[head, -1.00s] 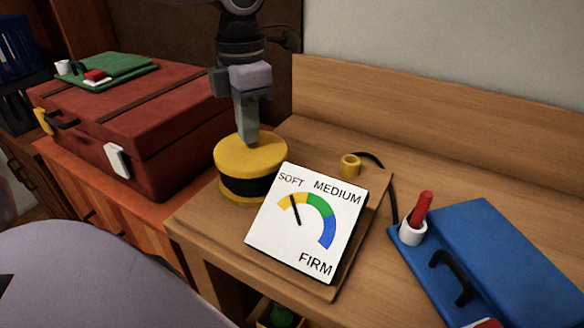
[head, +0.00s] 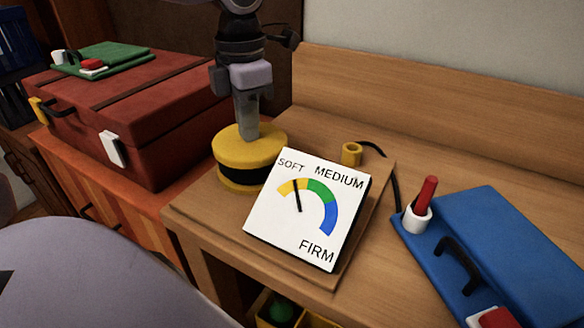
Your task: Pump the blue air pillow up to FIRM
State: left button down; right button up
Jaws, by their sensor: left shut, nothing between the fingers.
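The blue air pillow (head: 510,240) lies at the right of the bench, with a black handle and a red stick in a white collar (head: 418,217). A yellow round pump with a black bellows (head: 240,178) stands left of the white gauge board (head: 270,222). The gauge reads SOFT, MEDIUM, FIRM; its black needle (head: 297,195) points into the yellow band, near the green. My left gripper (head: 248,136) is shut and empty, pointing down with its tips on the pump's yellow top. My right gripper is not in view.
A red suitcase (head: 140,110) with a green folded pillow (head: 100,58) on top stands at the left. A yellow fitting (head: 351,153) with a black hose sits behind the gauge. A yellow bin (head: 318,321) shows below the bench.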

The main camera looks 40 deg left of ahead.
pick_arm(q)
jog(key=shift+f+b, duration=0.55)
jog(key=shift+f, duration=0.35)
jog(key=shift+f+b, duration=0.4)
jog(key=shift+f, duration=0.1)
jog(key=shift+r+p, duration=1.9)
jog(key=shift+r, duration=0.7)
jog(key=shift+f, duration=0.15)
jog(key=shift+f+b, duration=1.85)
jog(key=shift+f, duration=0.2)
